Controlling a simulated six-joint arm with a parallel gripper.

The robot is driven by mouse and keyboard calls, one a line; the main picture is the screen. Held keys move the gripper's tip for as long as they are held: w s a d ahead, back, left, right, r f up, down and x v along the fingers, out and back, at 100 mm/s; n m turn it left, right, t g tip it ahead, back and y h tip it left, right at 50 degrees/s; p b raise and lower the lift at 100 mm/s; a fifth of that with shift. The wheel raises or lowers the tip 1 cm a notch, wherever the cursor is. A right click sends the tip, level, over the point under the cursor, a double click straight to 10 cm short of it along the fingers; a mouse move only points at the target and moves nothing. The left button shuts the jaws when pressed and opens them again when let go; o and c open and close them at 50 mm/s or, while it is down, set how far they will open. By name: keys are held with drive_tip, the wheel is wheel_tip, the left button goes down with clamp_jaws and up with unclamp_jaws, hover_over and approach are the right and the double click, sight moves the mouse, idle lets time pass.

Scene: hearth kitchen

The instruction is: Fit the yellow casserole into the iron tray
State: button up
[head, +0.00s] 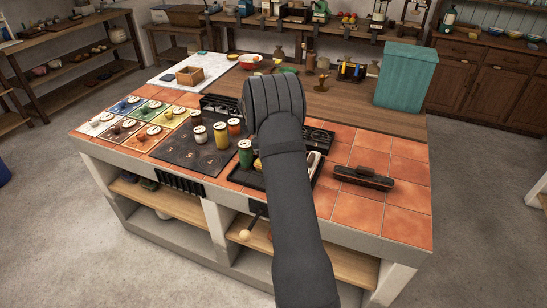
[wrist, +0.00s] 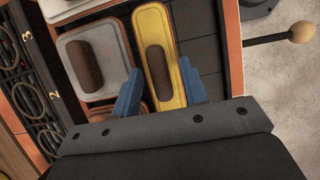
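In the wrist view, the yellow casserole (wrist: 179,95), a narrow oblong with a brown handle on top, lies beside a grey casserole (wrist: 110,48) on the dark iron tray (wrist: 207,45). I cannot tell whether it is fully seated. My gripper (wrist: 160,68) is open. Its blue fingers stand on either side of the yellow casserole, apart from its handle; contact with its sides is unclear. In the head view, the tray (head: 296,208) shows at the counter's front, partly behind my arm, which hides the gripper. Only a yellow bit (head: 257,164) shows beside my arm.
Several lidded jars (head: 222,135) stand on a dark mat left of the tray. A stove with numbered burners (wrist: 28,85) borders the tray area. A rod with a wooden ball (wrist: 301,32) sticks out at the front.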

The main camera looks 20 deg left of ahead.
drive_tip(key=shift+r, duration=0.1)
drive_tip(key=v, duration=1.2)
drive_tip(key=x, duration=1.2)
drive_tip(key=shift+d, duration=0.1)
wheel_tip(320, 180, up, 2)
drive_tip(key=shift+r, duration=0.8)
